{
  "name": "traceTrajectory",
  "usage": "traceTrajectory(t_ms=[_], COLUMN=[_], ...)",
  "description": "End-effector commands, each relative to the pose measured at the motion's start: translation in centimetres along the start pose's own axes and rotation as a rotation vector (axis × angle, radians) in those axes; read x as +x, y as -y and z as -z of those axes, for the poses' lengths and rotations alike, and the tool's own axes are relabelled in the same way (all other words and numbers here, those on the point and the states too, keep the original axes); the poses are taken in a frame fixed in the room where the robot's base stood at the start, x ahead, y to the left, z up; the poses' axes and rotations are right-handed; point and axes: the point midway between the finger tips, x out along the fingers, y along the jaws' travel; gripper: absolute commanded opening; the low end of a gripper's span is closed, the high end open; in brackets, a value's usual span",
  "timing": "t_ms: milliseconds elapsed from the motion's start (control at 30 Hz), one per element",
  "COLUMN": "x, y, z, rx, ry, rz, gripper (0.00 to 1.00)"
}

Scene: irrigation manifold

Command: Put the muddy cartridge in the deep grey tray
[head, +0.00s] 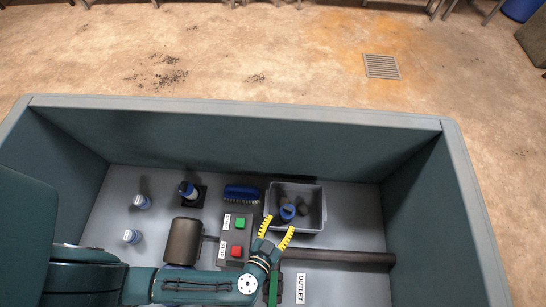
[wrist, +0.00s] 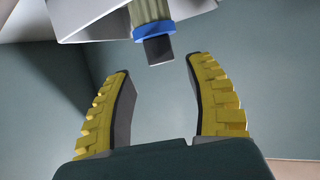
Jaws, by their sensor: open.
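The deep grey tray (head: 321,212) stands at the back, right of centre, in the head view. A cartridge with a blue collar (head: 287,212) is inside it. The wrist view shows a cartridge (wrist: 152,12) with a ribbed, dull olive-tan, muddy-looking body, a blue ring and a dark end. It is just beyond my fingertips, against the pale tray walls (wrist: 95,20). My gripper (head: 278,229) is at the tray's front left edge, its yellow fingers (wrist: 160,75) open and apart with nothing between them. Part of the cartridge is cut off by the wrist frame.
Blue-and-white cartridges stand at left (head: 143,202) and front left (head: 131,237); another is on a black base (head: 188,190). A blue brush (head: 242,192) lies left of the tray. A button box (head: 236,240), dark cylinder (head: 183,242) and dark pipe (head: 345,258) are near my arm. High walls surround everything.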

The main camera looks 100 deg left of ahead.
Motion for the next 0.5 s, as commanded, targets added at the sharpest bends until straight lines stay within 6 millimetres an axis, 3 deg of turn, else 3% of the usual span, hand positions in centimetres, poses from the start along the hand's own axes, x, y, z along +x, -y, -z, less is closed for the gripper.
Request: traceTrajectory(t_ms=[200,500], x=[-3.3,-5.2], y=[-0.1,0.0], z=[0.2,0.0], rx=[0.003,0.000], ry=[-0.001,0.000], rz=[-0.008,-0.001], gripper=[0.55,0.55])
